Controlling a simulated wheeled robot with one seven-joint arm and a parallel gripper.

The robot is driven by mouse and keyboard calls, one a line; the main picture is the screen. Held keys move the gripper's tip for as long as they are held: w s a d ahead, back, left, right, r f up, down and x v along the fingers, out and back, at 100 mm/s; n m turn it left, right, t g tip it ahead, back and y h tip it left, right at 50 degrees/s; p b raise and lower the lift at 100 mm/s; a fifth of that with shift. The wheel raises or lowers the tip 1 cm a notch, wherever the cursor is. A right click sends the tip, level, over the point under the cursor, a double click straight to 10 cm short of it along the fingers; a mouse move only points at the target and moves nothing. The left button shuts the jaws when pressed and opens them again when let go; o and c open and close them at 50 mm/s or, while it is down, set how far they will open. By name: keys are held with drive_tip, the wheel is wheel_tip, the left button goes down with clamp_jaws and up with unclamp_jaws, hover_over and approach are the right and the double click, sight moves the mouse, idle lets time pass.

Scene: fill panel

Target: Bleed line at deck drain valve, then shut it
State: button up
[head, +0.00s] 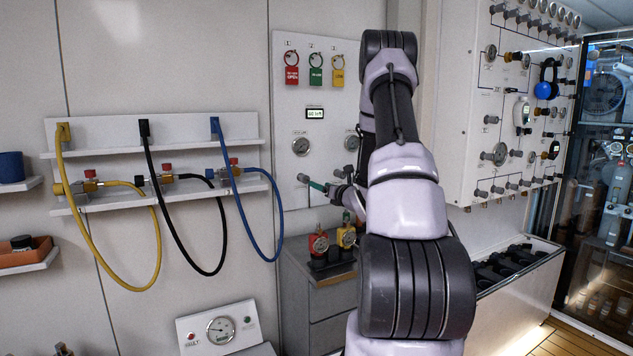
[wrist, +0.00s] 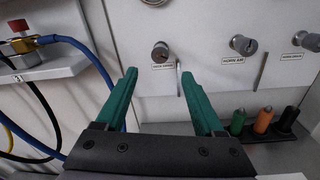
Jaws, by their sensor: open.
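My gripper (wrist: 158,74) is open, its two green fingers pointing at the wall panel, with nothing between them that I can see it holding. A round metal valve knob (wrist: 160,51) is just beyond the fingertips; the small label (wrist: 163,66) under it is too blurred to read surely, so I cannot confirm it as the deck drain. A thin upright metal lever (wrist: 179,79) hangs beside that label, near the right fingertip. In the head view my gripper (head: 316,185) is at the panel's lower left, by a small knob (head: 303,178). Contact cannot be told.
A second knob (wrist: 243,45) labelled HORN AIR is to the right. Green, orange and black bottles (wrist: 265,120) stand below right. Blue hose (head: 238,190) hangs left of the panel. A grey cabinet (head: 330,300) with red and yellow gauge units (head: 319,245) stands below.

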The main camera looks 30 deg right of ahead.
sight(306, 179)
drive_tip(key=w, duration=0.7)
drive_tip(key=w+a, duration=0.1)
drive_tip(key=w, duration=0.2)
drive_tip(key=shift+w, duration=0.2)
clamp_jaws()
